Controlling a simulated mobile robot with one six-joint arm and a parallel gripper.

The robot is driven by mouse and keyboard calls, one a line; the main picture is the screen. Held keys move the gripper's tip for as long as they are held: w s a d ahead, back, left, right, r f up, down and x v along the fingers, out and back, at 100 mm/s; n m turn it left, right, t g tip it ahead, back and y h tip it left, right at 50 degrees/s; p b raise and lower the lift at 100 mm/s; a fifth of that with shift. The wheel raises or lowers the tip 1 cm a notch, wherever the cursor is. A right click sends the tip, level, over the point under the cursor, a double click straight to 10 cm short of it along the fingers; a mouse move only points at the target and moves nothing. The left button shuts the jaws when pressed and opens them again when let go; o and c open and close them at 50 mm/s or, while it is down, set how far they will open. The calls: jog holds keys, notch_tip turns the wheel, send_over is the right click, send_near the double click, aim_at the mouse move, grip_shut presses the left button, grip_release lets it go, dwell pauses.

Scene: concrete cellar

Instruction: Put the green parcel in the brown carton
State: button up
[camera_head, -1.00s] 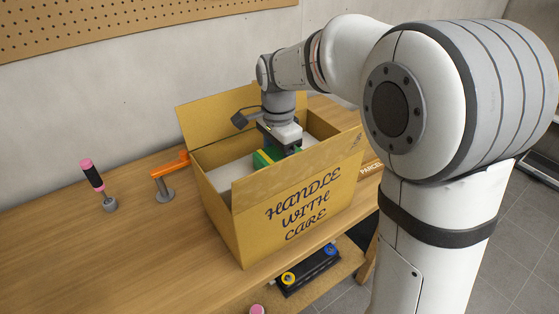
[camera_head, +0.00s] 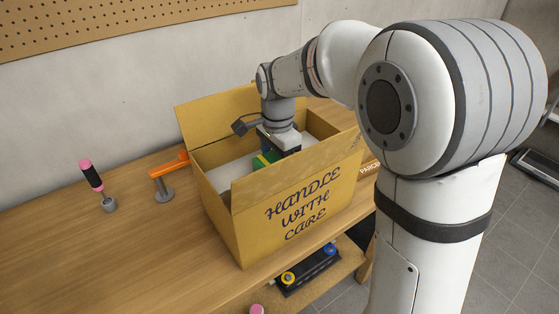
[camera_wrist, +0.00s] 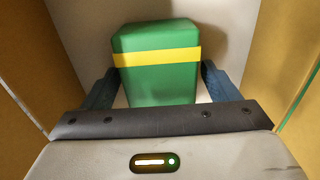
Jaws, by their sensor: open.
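The green parcel (camera_wrist: 160,84) with a yellow band is inside the brown carton (camera_head: 225,215), between the fingers of my gripper (camera_wrist: 154,90) in the wrist view. Small gaps show between the parcel and both fingers, so the gripper is open around it. In the head view only a green and yellow part of the parcel (camera_head: 266,159) shows over the carton's near wall. My gripper reaches down into the carton from above. The carton stands open on the workbench, marked "HANDLE WITH CARE". The fingertips and the parcel's underside are hidden in the head view.
An orange-handled tool (camera_head: 168,168) and a pink and black screwdriver (camera_head: 93,178) stand upright on the wooden workbench (camera_head: 130,245) left of the carton. A lower shelf holds a black object (camera_head: 305,270) with round knobs. The carton's raised flaps are close around my wrist.

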aim_at(278, 158)
notch_tip(278, 158, up, 12)
jog(key=shift+r, duration=0.15)
dwell(0.3)
